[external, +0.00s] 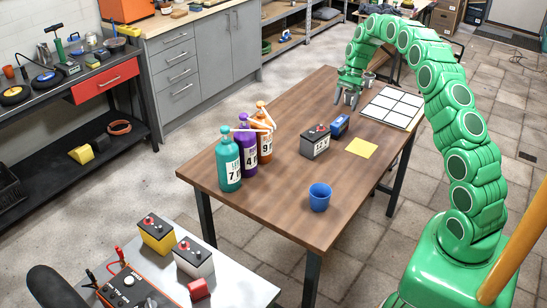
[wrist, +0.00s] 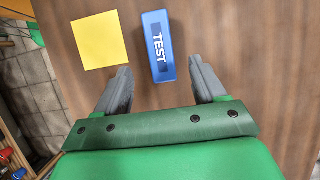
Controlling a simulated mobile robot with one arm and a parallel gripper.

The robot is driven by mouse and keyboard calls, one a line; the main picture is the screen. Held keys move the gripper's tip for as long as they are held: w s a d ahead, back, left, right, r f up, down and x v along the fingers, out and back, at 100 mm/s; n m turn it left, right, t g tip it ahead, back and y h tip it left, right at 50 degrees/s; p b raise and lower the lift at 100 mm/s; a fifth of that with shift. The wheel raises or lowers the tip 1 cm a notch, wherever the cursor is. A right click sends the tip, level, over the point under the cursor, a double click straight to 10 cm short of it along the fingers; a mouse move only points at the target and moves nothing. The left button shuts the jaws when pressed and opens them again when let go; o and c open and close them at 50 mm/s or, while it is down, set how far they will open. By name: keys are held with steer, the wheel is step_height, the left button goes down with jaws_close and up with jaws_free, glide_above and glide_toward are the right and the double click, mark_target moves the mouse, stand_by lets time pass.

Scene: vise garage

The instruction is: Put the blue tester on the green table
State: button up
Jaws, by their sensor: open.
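The blue tester (external: 340,125), a small blue box, lies on the brown wooden table (external: 270,195). In the wrist view the tester (wrist: 160,45) shows the word TEST on its top. My gripper (external: 349,97) is open and empty, farther back over the table than the tester. In the wrist view its two fingers (wrist: 160,66) frame the near end of the tester, and I see no contact. I cannot make out a green table in either view.
A yellow note (wrist: 101,40) lies beside the tester. A dark battery (external: 315,142), a blue cup (external: 320,197), several numbered bottles (external: 229,165) and a white grid board (external: 391,107) share the table. A pale bench (external: 235,280) holding batteries stands in front.

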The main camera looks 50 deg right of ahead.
steer(key=v, duration=0.5)
steer(key=shift+a, duration=0.1)
steer(key=s+a+r+n, duration=0.3)
steer(key=s+a+r, duration=0.15)
steer(key=a, duration=0.45)
steer(key=s+a+r+n+g+h, duration=0.1)
steer(key=s+a+r+n, duration=0.3)
steer(key=a, duration=0.6)
steer(key=s+a+r+n, duration=0.25)
steer(key=a+r, duration=0.25)
steer(key=a, duration=0.4)
steer(key=s+a+r+n+g+h, duration=0.15)
steer(key=s+a+n, duration=0.25)
steer(key=s+a, duration=0.7)
steer(key=s+f+n+h, duration=0.1)
steer(key=s+n, duration=0.1)
steer(key=s, duration=0.8)
steer(key=s+f+n+h, duration=0.1)
steer(key=s+f+n, duration=0.1)
steer(key=s, duration=0.8)
steer(key=shift+a+f+t, duration=0.25)
steer(key=shift+a+t, duration=0.1)
steer(key=shift+a, duration=0.1)
steer(key=shift+n, duration=0.25)
